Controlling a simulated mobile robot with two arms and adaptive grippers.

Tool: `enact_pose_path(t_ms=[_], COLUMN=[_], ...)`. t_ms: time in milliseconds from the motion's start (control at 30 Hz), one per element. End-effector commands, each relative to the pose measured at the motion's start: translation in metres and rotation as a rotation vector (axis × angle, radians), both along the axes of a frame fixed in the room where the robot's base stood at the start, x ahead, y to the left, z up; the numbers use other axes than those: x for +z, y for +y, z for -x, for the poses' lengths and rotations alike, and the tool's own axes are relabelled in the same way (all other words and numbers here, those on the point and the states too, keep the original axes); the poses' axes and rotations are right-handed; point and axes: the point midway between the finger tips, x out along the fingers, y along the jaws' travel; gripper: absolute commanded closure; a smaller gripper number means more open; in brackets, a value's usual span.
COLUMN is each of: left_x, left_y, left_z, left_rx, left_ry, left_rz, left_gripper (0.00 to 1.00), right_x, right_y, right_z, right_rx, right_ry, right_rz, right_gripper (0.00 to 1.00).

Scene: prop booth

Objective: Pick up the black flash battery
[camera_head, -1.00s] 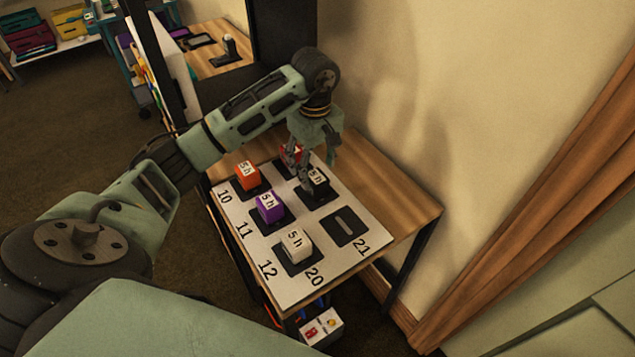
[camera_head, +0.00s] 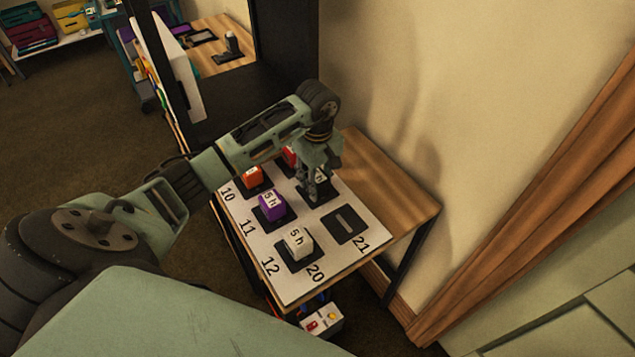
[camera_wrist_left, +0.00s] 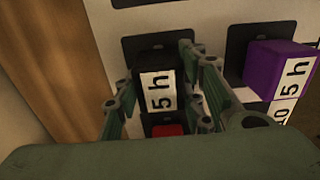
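The black flash battery (camera_wrist_left: 157,64) has a white "5 h" label and stands on a dark pad of the white board. In the head view it is mostly hidden behind my left gripper (camera_head: 316,190). In the left wrist view the fingers of my left gripper (camera_wrist_left: 160,92) are spread, one on each side of the black battery, with the battery between them. They look open, with a small gap at the left; contact at the right is unclear. My right gripper is not in view.
The white board (camera_head: 295,288) lies on a wooden table (camera_head: 375,170). An orange battery (camera_head: 252,176), a purple one (camera_head: 271,206), a white one (camera_head: 298,243) and a red one (camera_head: 289,156) stand nearby. The pad (camera_head: 345,224) by 21 is empty. A wall is behind.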

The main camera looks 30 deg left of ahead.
Motion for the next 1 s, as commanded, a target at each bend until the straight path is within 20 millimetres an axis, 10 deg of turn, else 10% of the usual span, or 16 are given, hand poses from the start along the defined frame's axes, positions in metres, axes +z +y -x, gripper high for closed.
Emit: enact_pose_path(t_ms=[367,1000], left_x=[0.0,0.043], left_y=[0.0,-0.001], left_z=[0.0,0.002], left_rx=[0.0,-0.003], left_ry=[0.0,-0.007], left_rz=[0.0,-0.003], left_gripper=[0.99,1.0], right_x=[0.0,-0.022], right_y=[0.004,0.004], right_z=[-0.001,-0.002], right_rx=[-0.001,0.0], right_ry=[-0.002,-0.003], right_rz=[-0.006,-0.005], right_gripper=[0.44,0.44])
